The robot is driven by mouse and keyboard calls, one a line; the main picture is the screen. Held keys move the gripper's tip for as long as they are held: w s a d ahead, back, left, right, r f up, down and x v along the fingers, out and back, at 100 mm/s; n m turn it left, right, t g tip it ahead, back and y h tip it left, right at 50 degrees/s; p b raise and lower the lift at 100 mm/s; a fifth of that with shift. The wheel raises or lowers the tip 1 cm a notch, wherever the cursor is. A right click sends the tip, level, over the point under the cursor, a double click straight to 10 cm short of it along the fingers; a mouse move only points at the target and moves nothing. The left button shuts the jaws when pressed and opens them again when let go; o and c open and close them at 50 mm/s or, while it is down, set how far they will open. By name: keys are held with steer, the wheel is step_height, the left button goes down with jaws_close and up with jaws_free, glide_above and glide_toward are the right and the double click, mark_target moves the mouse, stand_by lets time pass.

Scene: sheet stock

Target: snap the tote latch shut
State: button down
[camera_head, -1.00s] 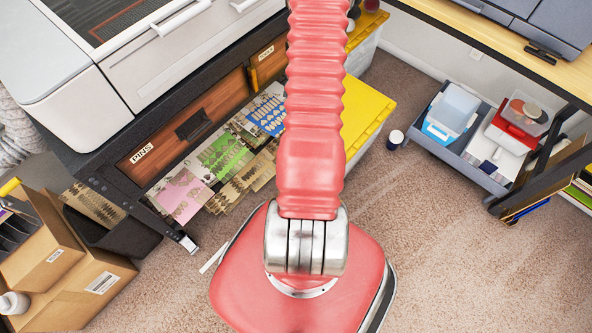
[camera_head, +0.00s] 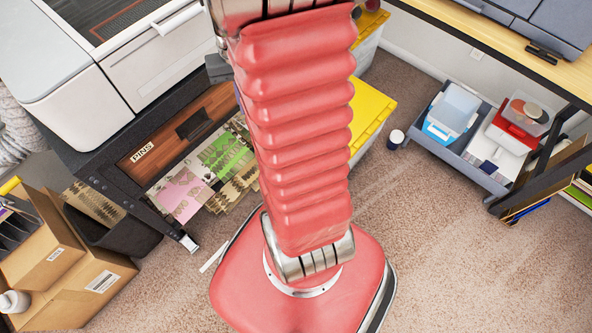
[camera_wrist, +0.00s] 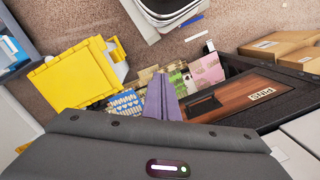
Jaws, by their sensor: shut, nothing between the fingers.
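A tote with a yellow lid (camera_head: 368,112) stands on the carpet, right of my arm in the head view. Its yellow lid (camera_wrist: 72,82) shows at the left in the wrist view, and part of its pale body lies beyond. I cannot make out its latch clearly or tell its state. My gripper (camera_wrist: 161,82) shows in the wrist view as two purple-grey fingers, shut and empty. They are to the right of the lid and appear apart from it, over the patterned sheets. My gripper is out of the head view.
A second yellow-lidded container (camera_head: 369,24) stands behind the tote. A dark cabinet with a wooden PINS drawer (camera_head: 178,125) is left of my arm. Patterned sheets (camera_head: 188,188) lie beside it. Cardboard boxes (camera_head: 75,270) stand lower left. Carpet (camera_head: 450,250) is open at the right.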

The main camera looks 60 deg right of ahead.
steer(key=s+a+r+n+t, duration=0.1)
steer(key=a+r+n+t, duration=0.2)
steer(key=a+r, duration=0.5)
steer(key=s+a+r+n+t+h, duration=0.1)
steer(key=s+a+r+n+t, duration=0.1)
steer(key=a+r+n, duration=0.3)
steer(key=a+r+t, duration=0.1)
steer(key=a+r, duration=0.3)
steer(key=a, duration=0.5)
steer(key=shift+s+a, duration=0.25)
steer(key=shift+s, duration=0.1)
